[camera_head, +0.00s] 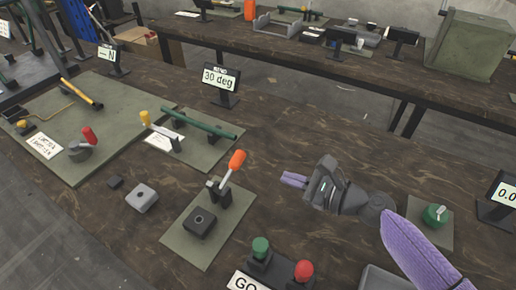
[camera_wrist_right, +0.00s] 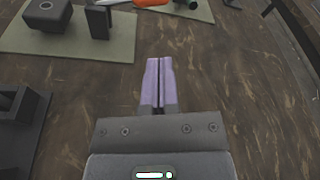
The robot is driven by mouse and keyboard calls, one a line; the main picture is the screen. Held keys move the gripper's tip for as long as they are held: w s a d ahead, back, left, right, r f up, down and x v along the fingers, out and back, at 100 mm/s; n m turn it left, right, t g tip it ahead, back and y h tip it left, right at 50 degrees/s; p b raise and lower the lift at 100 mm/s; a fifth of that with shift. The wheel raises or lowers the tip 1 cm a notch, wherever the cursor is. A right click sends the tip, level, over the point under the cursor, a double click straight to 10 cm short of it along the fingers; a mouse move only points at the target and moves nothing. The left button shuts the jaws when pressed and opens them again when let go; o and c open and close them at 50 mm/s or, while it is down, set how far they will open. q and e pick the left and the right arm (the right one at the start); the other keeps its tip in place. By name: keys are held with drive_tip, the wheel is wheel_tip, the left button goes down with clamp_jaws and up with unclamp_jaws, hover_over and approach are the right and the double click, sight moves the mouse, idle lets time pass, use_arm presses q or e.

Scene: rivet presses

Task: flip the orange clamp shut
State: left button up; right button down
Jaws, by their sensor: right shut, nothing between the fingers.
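The orange clamp (camera_head: 237,160) has an orange grip on a metal lever that tilts up and to the right from a dark bracket. It stands on a green-grey plate (camera_head: 183,246) beside a dark square block (camera_head: 201,222). In the right wrist view the orange grip (camera_wrist_right: 150,2) shows only partly at the top edge. My right gripper (camera_head: 287,180) is shut and empty, to the right of the clamp and apart from it. Its lilac fingers (camera_wrist_right: 159,84) lie together over bare table in the wrist view. My left gripper is not in view.
A box with a green button (camera_head: 261,247) and a red button (camera_head: 303,270) stands at the front. A light square block (camera_head: 142,198) lies left of the plate. A "30 deg" sign (camera_head: 221,84) stands behind. A green knob (camera_head: 436,214) is at the right. Table between clamp and gripper is clear.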

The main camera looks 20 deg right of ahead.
drive_tip(key=shift+w+f, duration=0.1)
drive_tip(key=shift+w, duration=0.05)
drive_tip(key=shift+s, duration=0.25)
drive_tip(key=b+x, duration=0.1)
drive_tip(key=x, duration=0.8)
drive_tip(key=shift+a+b, duration=0.15)
drive_tip(key=shift+b, duration=0.15)
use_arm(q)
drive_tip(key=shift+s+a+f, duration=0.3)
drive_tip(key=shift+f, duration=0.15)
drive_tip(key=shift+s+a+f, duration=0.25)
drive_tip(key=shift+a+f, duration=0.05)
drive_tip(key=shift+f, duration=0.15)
use_arm(e)
drive_tip(key=shift+w+a, duration=0.25)
drive_tip(key=shift+w, duration=0.1)
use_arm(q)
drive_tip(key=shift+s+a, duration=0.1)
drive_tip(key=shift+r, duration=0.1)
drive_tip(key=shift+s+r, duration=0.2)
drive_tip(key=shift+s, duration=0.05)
use_arm(e)
drive_tip(key=shift+r+n, duration=0.3)
drive_tip(key=shift+r, duration=0.05)
